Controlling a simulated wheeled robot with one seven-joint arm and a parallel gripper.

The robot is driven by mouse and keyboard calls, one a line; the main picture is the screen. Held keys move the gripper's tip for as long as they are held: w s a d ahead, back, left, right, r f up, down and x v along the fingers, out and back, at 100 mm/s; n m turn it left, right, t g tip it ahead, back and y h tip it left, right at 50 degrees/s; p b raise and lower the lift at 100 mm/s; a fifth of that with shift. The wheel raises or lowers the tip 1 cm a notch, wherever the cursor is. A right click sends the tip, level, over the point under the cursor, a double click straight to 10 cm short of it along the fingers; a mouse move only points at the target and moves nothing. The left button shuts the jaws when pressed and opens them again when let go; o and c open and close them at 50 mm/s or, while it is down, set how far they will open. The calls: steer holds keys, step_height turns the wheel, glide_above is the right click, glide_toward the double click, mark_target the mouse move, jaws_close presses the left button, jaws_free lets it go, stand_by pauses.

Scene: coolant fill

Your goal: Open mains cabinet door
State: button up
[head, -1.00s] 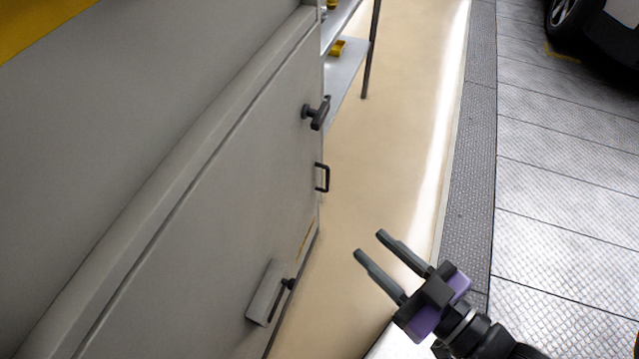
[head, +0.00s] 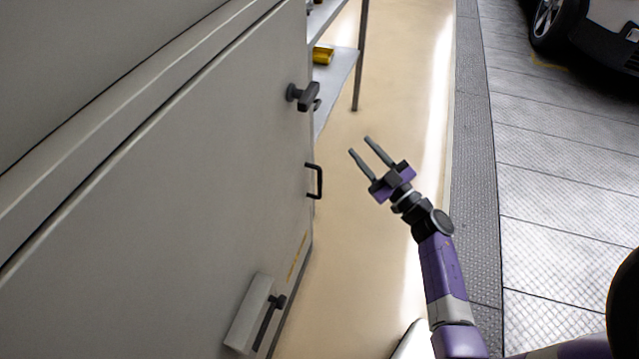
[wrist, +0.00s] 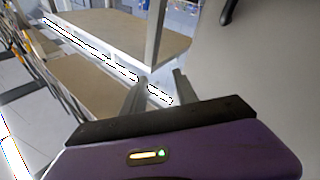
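The grey mains cabinet door (head: 190,190) fills the left of the head view and looks shut. A dark T-shaped handle (head: 303,97) is near its upper right. A black pull handle (head: 317,181) is on its right edge, and a pale plate with a dark lever (head: 255,312) is lower down. My gripper (head: 360,146) is open and empty, to the right of the handles and apart from them. In the wrist view its two fingers (wrist: 157,90) are spread. A pale grey surface and part of a dark handle (wrist: 228,10) show at upper right there.
A metal shelf (head: 336,80) with a yellow item (head: 322,55) stands beyond the cabinet. The tan floor (head: 350,240) right of the cabinet is clear. A vehicle (head: 590,35) stands on the metal-plated floor at upper right.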

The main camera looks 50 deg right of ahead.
step_height(320, 180, down, 6)
steer(key=w+d+g+y, duration=0.1)
steer(key=w+y, duration=0.1)
steer(key=y, duration=0.2)
steer(key=g+y+b, duration=0.2)
steer(key=y, duration=0.2)
glide_above(320, 195)
steer(key=shift+w+d+f, duration=0.15)
steer(key=shift+f, duration=1.15)
steer(key=shift+w+d+f, duration=0.1)
steer(key=shift+w+f, duration=0.05)
steer(key=shift+f, duration=1.15)
jaws_close()
